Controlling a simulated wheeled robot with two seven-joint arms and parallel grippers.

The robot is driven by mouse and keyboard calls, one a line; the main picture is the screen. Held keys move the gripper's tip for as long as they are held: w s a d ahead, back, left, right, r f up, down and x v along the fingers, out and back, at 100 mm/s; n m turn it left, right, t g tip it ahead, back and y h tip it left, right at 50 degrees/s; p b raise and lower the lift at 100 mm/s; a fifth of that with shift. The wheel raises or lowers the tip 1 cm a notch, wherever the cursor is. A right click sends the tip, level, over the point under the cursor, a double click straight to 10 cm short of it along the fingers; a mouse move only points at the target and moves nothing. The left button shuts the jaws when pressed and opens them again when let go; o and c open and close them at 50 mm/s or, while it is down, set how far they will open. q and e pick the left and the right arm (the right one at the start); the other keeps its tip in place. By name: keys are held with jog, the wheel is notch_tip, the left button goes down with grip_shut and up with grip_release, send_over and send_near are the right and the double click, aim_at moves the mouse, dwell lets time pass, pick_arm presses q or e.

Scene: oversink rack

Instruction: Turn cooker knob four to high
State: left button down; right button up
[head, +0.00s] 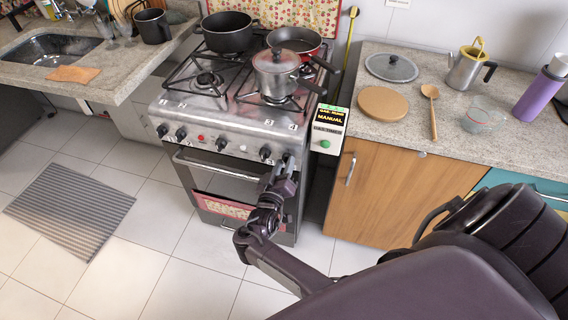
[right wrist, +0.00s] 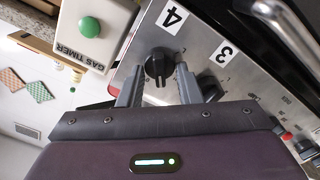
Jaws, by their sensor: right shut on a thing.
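The cooker (head: 233,121) has a steel front panel with a row of black knobs. Knob four (right wrist: 158,63), a round black knob with a raised grip bar, sits beside the "4" label (right wrist: 172,18) in the right wrist view. My right gripper (right wrist: 158,72) has its two grey fingers on either side of this knob and is shut on it. In the head view my right gripper (head: 287,166) reaches the right end of the panel and partly hides knob four. My left gripper is not in view.
A gas timer box (head: 328,129) with a green button stands right beside the cooker, close to my gripper. Knob three (head: 265,152) is just left. A steel pot (head: 276,73), a black pot (head: 228,33) and a pan (head: 294,40) stand on the burners.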

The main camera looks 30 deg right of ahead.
jog(key=n, duration=0.1)
jog(key=n+p, duration=0.1)
jog(key=n, duration=0.1)
jog(key=shift+w+d+r+n, duration=0.1)
jog(key=shift+r+n, duration=0.05)
jog(key=shift+n, duration=0.15)
jog(key=shift+n+p, duration=0.3)
jog(key=shift+n, duration=1.1)
jog(key=o, duration=0.9)
jog(key=shift+w, duration=0.1)
jog(key=shift+o, duration=0.2)
jog(key=shift+f, duration=0.2)
